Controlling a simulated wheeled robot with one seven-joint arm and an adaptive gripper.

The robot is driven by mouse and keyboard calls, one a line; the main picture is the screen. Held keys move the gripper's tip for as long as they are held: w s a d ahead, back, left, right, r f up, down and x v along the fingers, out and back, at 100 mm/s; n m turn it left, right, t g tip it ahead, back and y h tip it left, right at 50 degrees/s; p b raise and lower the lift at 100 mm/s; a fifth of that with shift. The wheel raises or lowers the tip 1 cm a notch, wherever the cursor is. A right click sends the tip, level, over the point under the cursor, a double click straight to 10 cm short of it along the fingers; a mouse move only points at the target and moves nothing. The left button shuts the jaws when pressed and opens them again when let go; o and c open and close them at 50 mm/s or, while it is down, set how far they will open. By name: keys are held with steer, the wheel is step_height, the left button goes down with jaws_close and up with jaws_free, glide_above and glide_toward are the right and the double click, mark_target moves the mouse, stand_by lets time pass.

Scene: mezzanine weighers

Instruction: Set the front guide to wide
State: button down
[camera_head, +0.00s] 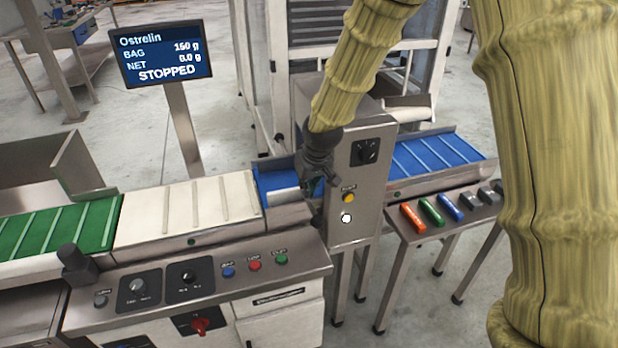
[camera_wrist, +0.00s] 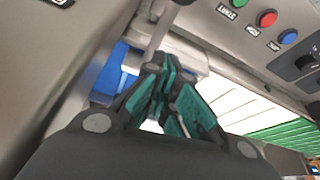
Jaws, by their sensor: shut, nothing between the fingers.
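My gripper (camera_head: 312,188) is shut and empty, with its fingers over the near side of the short blue belt (camera_head: 272,183), beside the steel cabinet. In the wrist view the teal-lined fingers (camera_wrist: 158,72) close together in front of pale grey metal bars (camera_wrist: 185,52), with blue belt (camera_wrist: 112,72) behind to the left. A grey metal rail (camera_head: 290,213) runs along the near edge of the blue belt. The gripper covers part of this area. I cannot tell which piece is the front guide, its setting, or whether the fingers touch it.
A control panel with knobs and buttons (camera_head: 255,266) lies in front. White (camera_head: 190,206) and green (camera_head: 60,228) belts run left. The screen (camera_head: 162,55) reads STOPPED.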

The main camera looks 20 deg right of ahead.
mark_target(314, 215)
steer(key=s+f, duration=0.2)
steer(key=f, duration=0.1)
steer(key=shift+s+d+f+p, duration=0.2)
steer(key=shift+s+f+p, duration=0.05)
steer(key=shift+p, duration=0.1)
steer(key=shift+s+f, duration=0.1)
steer(key=shift+f, duration=0.1)
steer(key=shift+s, duration=0.15)
steer(key=shift+s+d+p, duration=0.1)
steer(key=shift+s+p, duration=0.2)
steer(key=shift+s, duration=0.85)
